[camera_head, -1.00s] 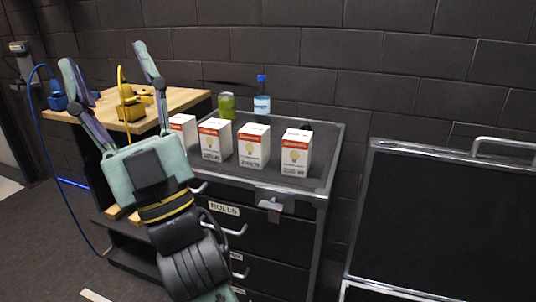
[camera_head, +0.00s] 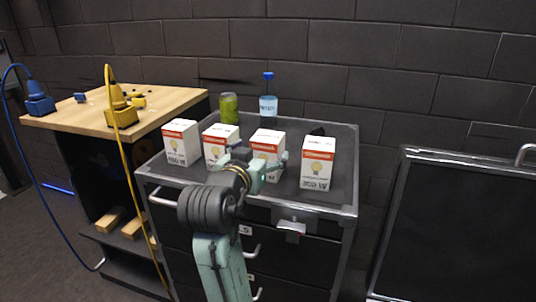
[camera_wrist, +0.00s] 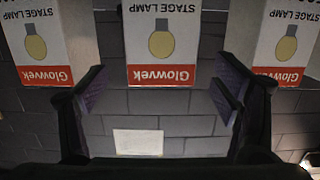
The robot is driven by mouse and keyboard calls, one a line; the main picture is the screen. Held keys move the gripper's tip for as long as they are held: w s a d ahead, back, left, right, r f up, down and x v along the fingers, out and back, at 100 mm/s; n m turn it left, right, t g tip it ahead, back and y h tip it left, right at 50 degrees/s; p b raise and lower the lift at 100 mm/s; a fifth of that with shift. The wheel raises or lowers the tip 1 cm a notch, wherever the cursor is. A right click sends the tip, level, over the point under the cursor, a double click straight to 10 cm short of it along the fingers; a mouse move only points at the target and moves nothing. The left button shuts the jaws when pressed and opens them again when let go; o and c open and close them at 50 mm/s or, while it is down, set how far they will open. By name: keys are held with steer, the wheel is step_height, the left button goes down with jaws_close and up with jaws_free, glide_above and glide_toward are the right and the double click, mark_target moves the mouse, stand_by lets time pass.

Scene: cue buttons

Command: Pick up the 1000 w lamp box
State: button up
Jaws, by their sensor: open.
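Several white lamp boxes with a red band and a yellow bulb picture stand upright in a row on the cabinet top (camera_head: 337,200). They are a left box (camera_head: 181,143), a second (camera_head: 214,139), a third (camera_head: 268,138) and a right box (camera_head: 317,165). The right label looks like 350 W; I cannot tell which is 1000 W. My gripper (camera_head: 254,160) is open and empty in front of the third box, hiding its lower part. In the upside-down wrist view, a box marked Glowvek STAGE LAMP (camera_wrist: 160,45) is centred between the open fingers (camera_wrist: 160,92); its wattage is out of view.
A green container (camera_head: 229,108) and a blue-capped bottle (camera_head: 268,100) stand behind the boxes. The neighbouring boxes stand close on both sides. A wooden-topped table (camera_head: 150,115) with blue and yellow cabled plugs is at left. A dark framed panel (camera_head: 450,230) is at right.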

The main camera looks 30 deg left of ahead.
steer(key=p+x, duration=0.2)
steer(key=x, duration=0.4)
steer(key=shift+w+a+f, duration=0.1)
steer(key=shift+w+f, duration=0.05)
steer(key=shift+w, duration=0.05)
steer(key=shift+c, duration=0.2)
steer(key=c, duration=1.2)
